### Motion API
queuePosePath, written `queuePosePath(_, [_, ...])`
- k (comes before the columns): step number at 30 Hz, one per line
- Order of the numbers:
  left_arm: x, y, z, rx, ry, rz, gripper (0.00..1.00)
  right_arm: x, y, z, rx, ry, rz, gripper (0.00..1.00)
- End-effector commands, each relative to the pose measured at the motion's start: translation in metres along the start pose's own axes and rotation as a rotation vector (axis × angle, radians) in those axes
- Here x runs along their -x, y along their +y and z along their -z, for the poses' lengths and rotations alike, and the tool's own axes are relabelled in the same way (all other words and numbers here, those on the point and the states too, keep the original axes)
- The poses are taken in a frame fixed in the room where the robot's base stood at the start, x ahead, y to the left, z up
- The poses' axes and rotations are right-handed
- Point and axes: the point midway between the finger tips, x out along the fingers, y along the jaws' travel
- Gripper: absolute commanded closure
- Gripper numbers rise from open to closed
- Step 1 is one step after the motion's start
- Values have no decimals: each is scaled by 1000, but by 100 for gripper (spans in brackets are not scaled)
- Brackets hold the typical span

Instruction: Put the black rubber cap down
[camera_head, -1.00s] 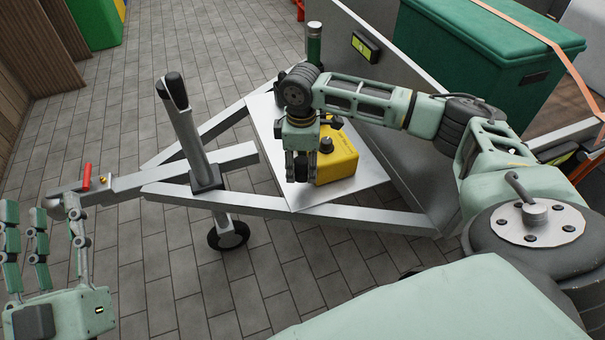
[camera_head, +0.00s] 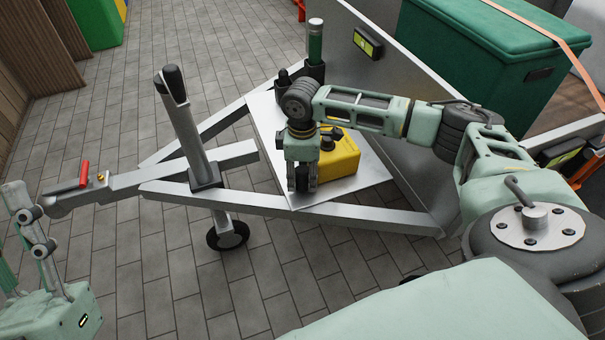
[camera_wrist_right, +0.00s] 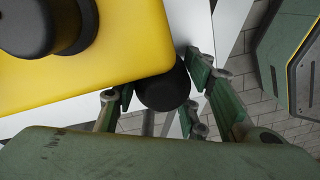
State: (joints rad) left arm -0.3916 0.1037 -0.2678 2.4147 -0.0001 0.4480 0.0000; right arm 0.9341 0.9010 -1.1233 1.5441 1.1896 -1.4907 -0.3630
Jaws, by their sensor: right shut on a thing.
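My right gripper (camera_head: 303,186) is low over the front part of the silver plate (camera_head: 345,186), just left of the yellow box (camera_head: 338,160). In the right wrist view its fingers (camera_wrist_right: 163,88) are shut on the black rubber cap (camera_wrist_right: 163,92), which is dark and round. The cap is beside the corner of the yellow box, which also shows in that view (camera_wrist_right: 110,75). I cannot tell whether the cap touches the plate. My left gripper (camera_head: 38,235) is at the left edge, partly cut off, away from the plate.
The trailer's drawbar frame (camera_head: 290,206) surrounds the plate, with an upright jack post (camera_head: 186,125) to the left. A dark post with a green bottle-like top (camera_head: 314,45) stands behind my right wrist. A large green chest (camera_head: 470,60) is at the back right.

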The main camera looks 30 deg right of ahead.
Motion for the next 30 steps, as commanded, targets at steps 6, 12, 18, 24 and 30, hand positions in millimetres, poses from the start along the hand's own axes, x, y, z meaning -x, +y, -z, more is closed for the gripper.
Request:
queuePosePath(6, [0, -1, -6, -2, -33, 1, 60, -2, 0, 0, 0, 0, 1, 59])
queuePosePath(12, [0, -1, -6, -2, -32, 1, 60, -2, 0, 0, 0, 0, 0, 42])
queuePosePath(18, [0, -1, -6, -2, -31, 1, 60, -2, 0, 0, 0, 0, 0, 42])
queuePosePath(24, [1, -1, -4, -2, -14, 1, 60, 0, 0, 0, 0, 1, -1, 42])
queuePosePath(30, [-1, -4, -30, -9, -160, 7, 60, 19, 0, 0, 0, 1, -1, 42])
